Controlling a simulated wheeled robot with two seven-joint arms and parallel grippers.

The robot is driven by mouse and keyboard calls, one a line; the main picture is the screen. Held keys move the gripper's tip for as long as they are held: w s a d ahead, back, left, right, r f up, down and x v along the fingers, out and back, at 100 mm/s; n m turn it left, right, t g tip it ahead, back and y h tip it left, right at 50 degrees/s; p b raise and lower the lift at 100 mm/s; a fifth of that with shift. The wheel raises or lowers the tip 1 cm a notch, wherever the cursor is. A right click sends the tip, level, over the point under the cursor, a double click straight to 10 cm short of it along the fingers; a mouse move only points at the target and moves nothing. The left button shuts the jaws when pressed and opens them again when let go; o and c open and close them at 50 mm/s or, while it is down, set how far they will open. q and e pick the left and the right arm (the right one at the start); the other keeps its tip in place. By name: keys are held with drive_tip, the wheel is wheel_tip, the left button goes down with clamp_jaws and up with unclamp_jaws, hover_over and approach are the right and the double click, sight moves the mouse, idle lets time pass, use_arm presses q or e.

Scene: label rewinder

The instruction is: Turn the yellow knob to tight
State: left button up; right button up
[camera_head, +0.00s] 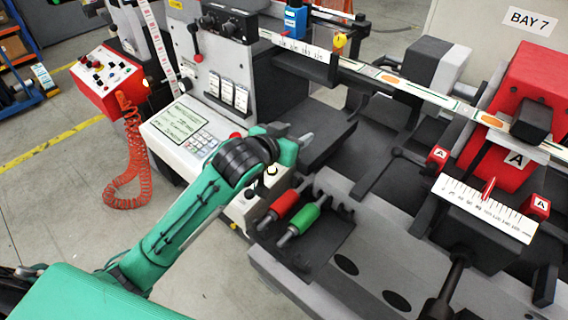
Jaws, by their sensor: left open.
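A small yellow knob (340,40) sits on the printed rail at the top of the machine, right of a blue block. My left arm reaches in from the lower left. Its left gripper (303,138) is open and empty at the machine's middle, beside the keypad console. It is well below and left of the yellow knob and apart from it. The fingers are small and partly hidden by the wrist. My right gripper is out of view.
The blue block (295,20) stands on the rail. A keypad console (185,128) lies left of my gripper. Red and green rollers (305,219) sit below it. A red control box (106,82) with a coiled cable is at the left. Red blocks and a ruler (485,208) occupy the right.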

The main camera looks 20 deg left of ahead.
use_arm(q)
drive_tip(key=s+a+f+g+y, duration=0.1)
drive_tip(key=s+f, duration=0.3)
drive_tip(key=f, duration=0.2)
drive_tip(key=shift+s+g, duration=0.15)
drive_tip(key=shift+g, duration=0.15)
drive_tip(key=shift+f, duration=0.1)
drive_tip(key=s+a+f+g+y, duration=0.1)
drive_tip(key=s+a+f+g, duration=0.15)
drive_tip(key=s+f, duration=0.5)
drive_tip(key=s+a+f+n+g+y, duration=0.1)
drive_tip(key=s+a+f+g, duration=0.2)
drive_tip(key=s, duration=0.8)
drive_tip(key=s+a+f+g+y, duration=0.1)
drive_tip(key=s+a+f+g, duration=0.15)
drive_tip(key=s+f, duration=0.6)
wheel_tip(320, 180, down, 27)
drive_tip(key=d+g, duration=0.1)
drive_tip(key=g, duration=0.1)
drive_tip(key=s+a+f, duration=0.1)
drive_tip(key=s+f, duration=0.9)
drive_tip(key=f, duration=0.1)
drive_tip(key=s+a+f+g, duration=0.1)
drive_tip(key=s+a+f, duration=0.1)
drive_tip(key=s+f, duration=0.8)
drive_tip(key=shift+s+a+f, duration=0.25)
drive_tip(key=shift+s+f, duration=0.05)
drive_tip(key=shift+f, duration=0.25)
